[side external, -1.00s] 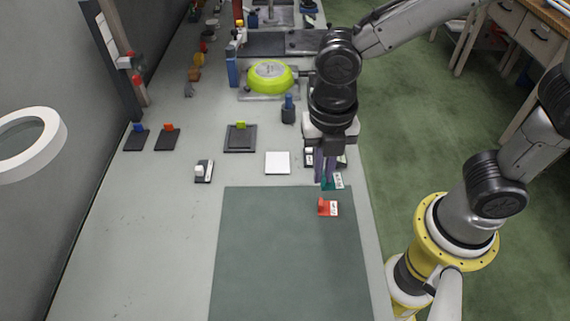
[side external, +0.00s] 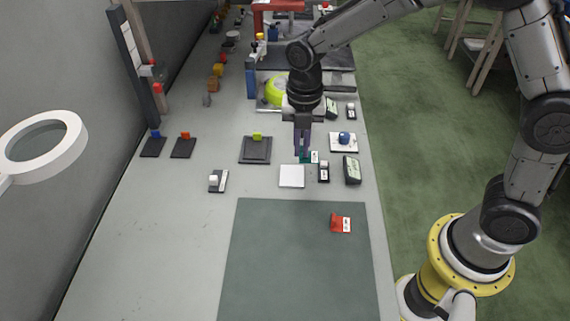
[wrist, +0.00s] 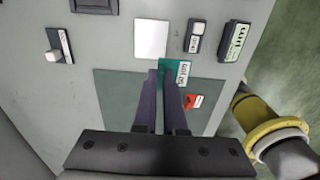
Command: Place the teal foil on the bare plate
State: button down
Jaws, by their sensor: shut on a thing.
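My gripper (side external: 302,155) is shut on the teal foil (side external: 308,158), a small teal piece with a white label. The foil also shows at the fingertips in the wrist view (wrist: 174,69). A bare white square plate (side external: 292,177) lies on the table, just in front of the gripper in the side view. In the wrist view the bare plate (wrist: 150,38) is above and left of the foil, with nothing on it. The foil appears above the table; its exact height is hard to tell.
A red labelled piece (side external: 341,222) lies on the green mat (side external: 290,265). Small dark labelled blocks (side external: 324,172) (side external: 352,170) stand right of the plate. A white plate with a blue knob (side external: 344,142) is behind them. A dark plate (side external: 254,150) with a green block lies left.

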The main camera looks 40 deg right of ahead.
send_over(285, 175)
notch_tip(285, 175, down, 6)
jog(key=shift+r, duration=0.25)
jog(key=shift+w+f, duration=0.1)
jog(key=shift+f, duration=1.4)
jog(key=shift+f, duration=0.1)
jog(key=c, duration=1)
grip_release()
notch_tip(285, 175, up, 12)
jog(key=shift+r, duration=0.2)
